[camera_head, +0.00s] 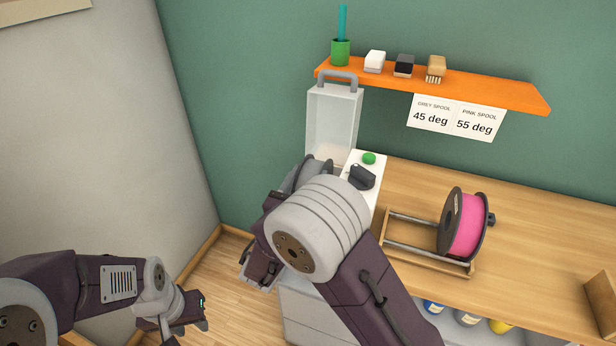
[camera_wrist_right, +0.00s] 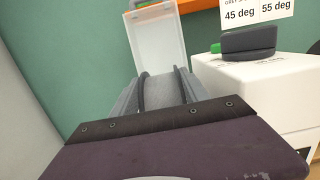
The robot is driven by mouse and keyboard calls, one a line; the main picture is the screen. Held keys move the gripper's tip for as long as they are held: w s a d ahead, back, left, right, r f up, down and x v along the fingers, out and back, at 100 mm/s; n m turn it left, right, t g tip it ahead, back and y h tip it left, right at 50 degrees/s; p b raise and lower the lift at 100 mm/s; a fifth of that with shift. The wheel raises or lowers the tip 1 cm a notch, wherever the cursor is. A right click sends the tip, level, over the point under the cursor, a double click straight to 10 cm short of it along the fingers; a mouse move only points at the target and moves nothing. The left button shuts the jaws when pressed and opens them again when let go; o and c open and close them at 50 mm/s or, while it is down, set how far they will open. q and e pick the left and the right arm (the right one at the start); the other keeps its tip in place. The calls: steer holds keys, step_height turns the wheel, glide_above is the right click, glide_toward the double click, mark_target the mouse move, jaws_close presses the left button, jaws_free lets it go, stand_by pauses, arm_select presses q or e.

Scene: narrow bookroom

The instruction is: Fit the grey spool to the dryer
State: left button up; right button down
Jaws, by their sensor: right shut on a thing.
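The dryer (camera_head: 360,208) is a white unit beside the left end of the wooden bench. Its clear lid (camera_head: 333,115) stands raised, and it also shows in the wrist view (camera_wrist_right: 156,42). A green button (camera_head: 369,158) and a dark dial (camera_head: 361,177) are on its top. My right gripper (camera_head: 308,180) is shut on the grey spool (camera_head: 311,173), which shows edge-on in the wrist view (camera_wrist_right: 164,88). The spool is at the dryer's lid side, left of the dial. My arm hides its lower part, so its seating is unclear. My left gripper (camera_head: 196,312) is low over the floor, away from the dryer.
A pink spool (camera_head: 466,225) stands on a wooden rod holder (camera_head: 425,258) on the bench. An orange shelf (camera_head: 480,90) with a green cup (camera_head: 340,52) and small items is above. Cards (camera_head: 455,118) read grey 45 deg, pink 55 deg. A cardboard box (camera_head: 602,295) is far right.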

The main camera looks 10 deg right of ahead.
steer(key=shift+c, duration=2.4)
jaws_free()
steer(key=shift+o, duration=0.3)
steer(key=shift+f, duration=0.1)
steer(key=o, duration=0.4)
